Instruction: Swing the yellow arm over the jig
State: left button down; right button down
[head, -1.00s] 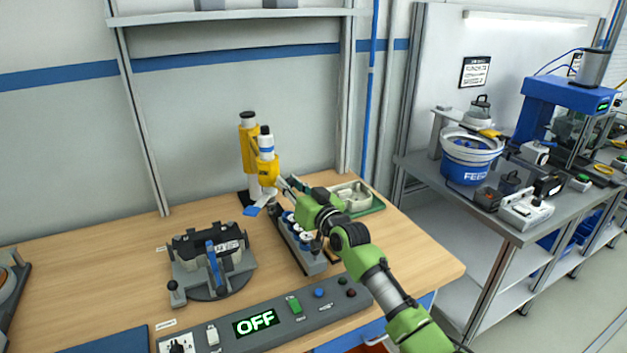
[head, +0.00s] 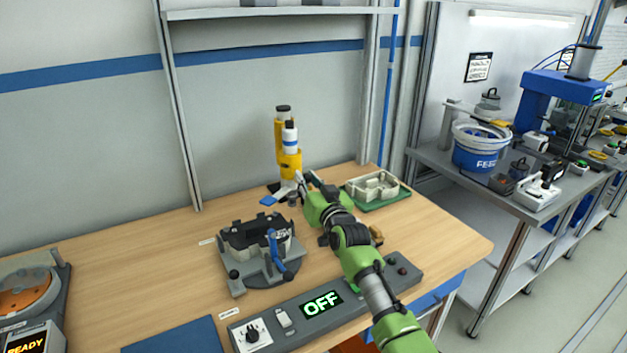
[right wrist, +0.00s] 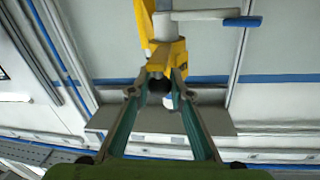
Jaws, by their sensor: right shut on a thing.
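The yellow arm (head: 290,163) is on an upright yellow post (head: 281,128) at the back of the bench and carries a white-and-blue cylinder. My right gripper (head: 303,183) is at the arm's lower front end. In the right wrist view my gripper (right wrist: 161,82) is shut on the lower end of the yellow arm (right wrist: 165,56); the exact gripped part is partly hidden. The jig (head: 260,258), grey and black with a blue lever, stands in front and to the left, apart from the arm. My left gripper is not in view.
A control panel (head: 345,312) reading OFF runs along the front. A pale part in a green tray (head: 380,203) stands behind my right arm. A blue mat (head: 170,337) and a READY device (head: 25,340) are at left. Bench between jig and back wall is clear.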

jog(key=shift+d, duration=0.3)
jog(key=c, duration=1.8)
grip_release()
jog(key=shift+w, duration=0.1)
jog(key=v, duration=1.2)
